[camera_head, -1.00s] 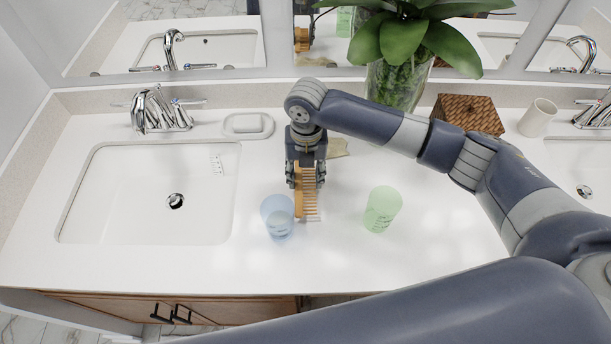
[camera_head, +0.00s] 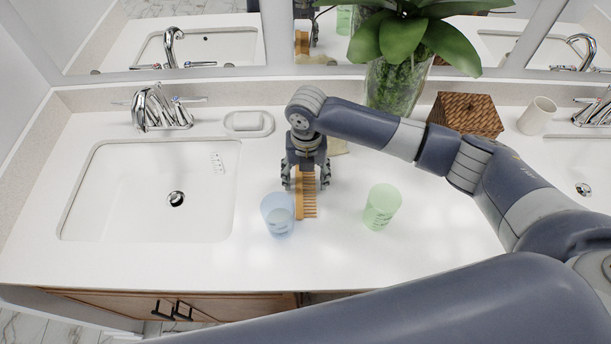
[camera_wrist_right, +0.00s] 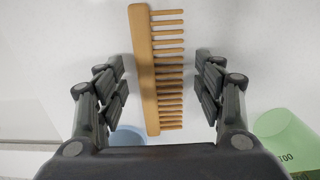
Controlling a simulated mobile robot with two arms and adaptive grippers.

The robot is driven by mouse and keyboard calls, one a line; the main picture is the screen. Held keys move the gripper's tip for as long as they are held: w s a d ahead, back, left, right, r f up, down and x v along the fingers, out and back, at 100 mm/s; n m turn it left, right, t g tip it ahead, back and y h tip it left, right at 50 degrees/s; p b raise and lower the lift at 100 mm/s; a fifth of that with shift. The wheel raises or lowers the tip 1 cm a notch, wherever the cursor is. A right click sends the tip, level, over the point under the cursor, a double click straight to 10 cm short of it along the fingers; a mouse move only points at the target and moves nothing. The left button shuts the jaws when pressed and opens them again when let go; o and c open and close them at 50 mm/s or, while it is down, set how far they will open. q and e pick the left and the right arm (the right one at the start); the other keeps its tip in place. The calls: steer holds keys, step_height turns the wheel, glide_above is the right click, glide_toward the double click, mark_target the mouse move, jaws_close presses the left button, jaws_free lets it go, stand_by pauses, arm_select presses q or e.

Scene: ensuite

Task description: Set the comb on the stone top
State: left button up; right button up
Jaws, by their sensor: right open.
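The wooden comb (camera_head: 304,198) lies on the white stone top (camera_head: 330,245), between the blue cup and the green cup, its teeth pointing right. My right gripper (camera_head: 305,182) is open above the comb's far part. In the right wrist view the comb (camera_wrist_right: 148,70) lies between the two spread fingers (camera_wrist_right: 162,88), with clear gaps on both sides. My left gripper is not in view; a large arm link of mine crosses the bottom of the head view.
A translucent blue cup (camera_head: 278,216) stands just left of the comb. A green cup (camera_head: 382,207) stands to the right. The sink (camera_head: 150,195) is at left. A soap dish (camera_head: 248,124), a plant vase (camera_head: 396,88) and a woven box (camera_head: 466,115) stand along the back.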

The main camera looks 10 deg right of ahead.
mark_target(306, 183)
steer(key=shift+r, duration=0.5)
step_height(306, 183, up, 11)
steer(key=b, duration=0.3)
steer(key=shift+r, duration=0.15)
